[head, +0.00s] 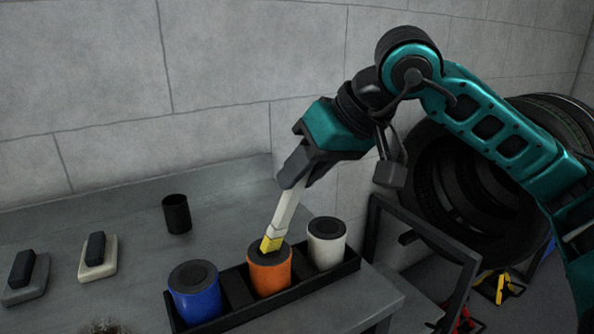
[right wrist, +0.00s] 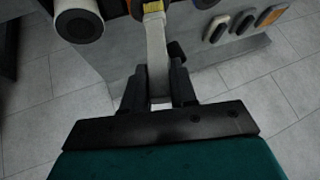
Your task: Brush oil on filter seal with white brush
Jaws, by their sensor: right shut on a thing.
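My right gripper (head: 296,168) is shut on the white brush (head: 285,209), which points down and tilts slightly to the left. Its yellow bristle tip (head: 271,243) is at the top of the orange filter (head: 269,276); I cannot tell whether it touches the dark seal (head: 266,255). A blue filter (head: 194,296) stands to the left and a white filter (head: 327,245) to the right, in the same black tray (head: 290,293). The right wrist view shows the gripper (right wrist: 158,88) around the brush handle (right wrist: 157,55). My left gripper is not in view.
A black cup (head: 176,214) stands on the grey bench (head: 130,290) behind the tray. Two dark-handled blocks, one cream-based (head: 98,258) and one grey-based (head: 26,280), lie at the left. Tires (head: 470,185) on a rack stand at the right.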

